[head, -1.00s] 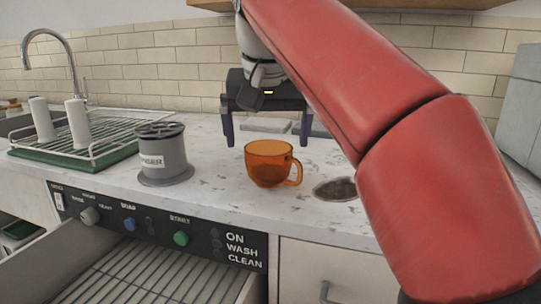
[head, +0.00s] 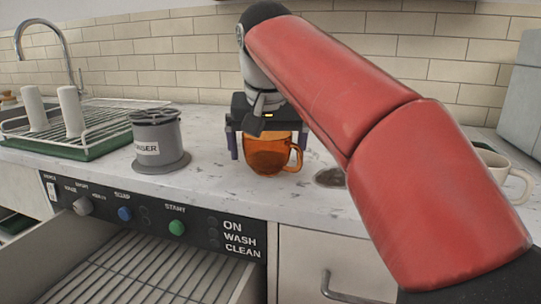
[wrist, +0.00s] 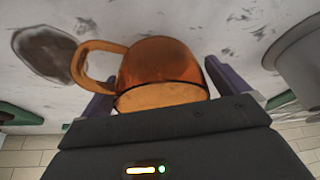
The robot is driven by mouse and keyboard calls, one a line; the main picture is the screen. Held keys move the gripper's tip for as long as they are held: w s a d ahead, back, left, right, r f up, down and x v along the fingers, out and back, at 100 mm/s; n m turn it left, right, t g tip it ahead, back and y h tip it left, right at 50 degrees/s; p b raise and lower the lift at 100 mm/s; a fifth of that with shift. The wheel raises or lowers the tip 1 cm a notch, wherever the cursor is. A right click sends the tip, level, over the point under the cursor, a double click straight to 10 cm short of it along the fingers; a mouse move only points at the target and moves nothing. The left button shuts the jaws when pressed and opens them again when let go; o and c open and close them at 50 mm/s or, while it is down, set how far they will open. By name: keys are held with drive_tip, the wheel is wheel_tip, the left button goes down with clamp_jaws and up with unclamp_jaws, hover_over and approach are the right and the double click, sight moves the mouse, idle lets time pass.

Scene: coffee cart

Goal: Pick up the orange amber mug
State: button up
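The orange amber mug (head: 266,162) stands upright on the marble counter, its handle toward the right in the head view. In the wrist view the mug (wrist: 160,68) is large and close, with its handle at the left. My gripper (head: 268,151) is open and low over the counter, behind the mug in the head view. Its two purple fingers show on either side of the mug, and the wrist view also shows the gripper (wrist: 166,88) with a finger on each side. I cannot tell whether either finger touches the mug.
A grey rinser (head: 160,142) stands left of the mug. A dish rack (head: 95,128) sits further left. A dark round recess (head: 330,178) lies right of the mug. A cream mug (head: 508,172) shows partly behind my arm. An open drawer (head: 150,275) is below the counter.

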drive_tip(key=c, duration=1)
drive_tip(key=shift+r, duration=0.1)
